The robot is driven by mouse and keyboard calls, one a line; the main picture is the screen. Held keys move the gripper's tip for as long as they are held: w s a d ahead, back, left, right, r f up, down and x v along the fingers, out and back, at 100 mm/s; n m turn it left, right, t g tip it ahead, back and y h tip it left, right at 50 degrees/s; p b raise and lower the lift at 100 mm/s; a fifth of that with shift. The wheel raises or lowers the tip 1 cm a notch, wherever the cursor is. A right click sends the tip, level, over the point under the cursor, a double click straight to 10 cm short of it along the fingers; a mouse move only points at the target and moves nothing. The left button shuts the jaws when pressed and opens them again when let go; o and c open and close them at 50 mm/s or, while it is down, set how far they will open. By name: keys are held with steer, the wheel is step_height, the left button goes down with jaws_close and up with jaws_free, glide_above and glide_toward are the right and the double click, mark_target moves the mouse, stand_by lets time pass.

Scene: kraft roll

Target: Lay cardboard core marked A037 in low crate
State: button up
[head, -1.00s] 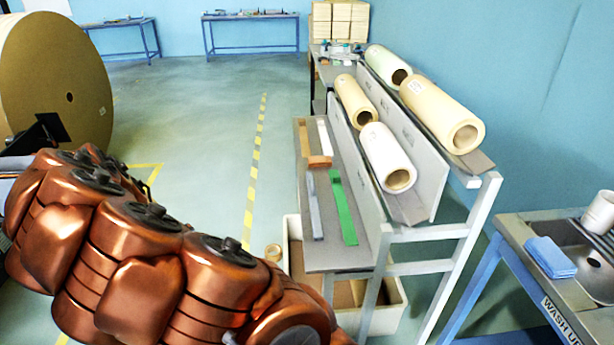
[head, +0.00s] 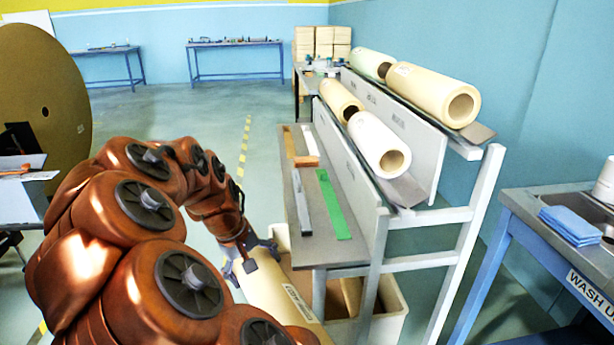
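A cream cardboard core (head: 272,293) with a printed label slants across the lower middle of the head view. The label is too small and tilted to read surely. My gripper (head: 251,262) is at the core's far end, with a finger on each side; it looks shut on the core. The core's near end is cut off by my arm and the frame edge. The low crate (head: 392,325) is a cream bin on the floor under the rack, just right of the core. The rack hides part of it, and tan rolls (head: 350,292) show inside.
The rack holds several large rolls (head: 378,145) on its upper tiers. Its lower shelf (head: 335,247) carries coloured strips and overhangs the crate. A wash-up sink (head: 570,245) stands at right. A huge roll (head: 40,110) stands at left. Open floor (head: 165,115) lies beyond my arm.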

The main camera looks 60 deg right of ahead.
steer(key=shift+s+d+f, duration=0.3)
steer(key=shift+s+f, duration=0.05)
steer(key=shift+s, duration=0.1)
steer(key=d, duration=0.5)
steer(key=d+f+b, duration=0.1)
steer(key=d, duration=0.4)
steer(key=d+b, duration=0.1)
steer(key=d, duration=0.5)
steer(key=shift+w+f, duration=0.1)
steer(key=shift+f, duration=0.1)
steer(key=shift+a+f+b, duration=0.1)
steer(key=shift+f+b, duration=0.45)
steer(key=shift+f, duration=1.2)
steer(key=shift+f, duration=0.1)
steer(key=o, duration=1.5)
steer(key=shift+p+v, duration=1.15)
steer(key=shift+v, duration=4.95)
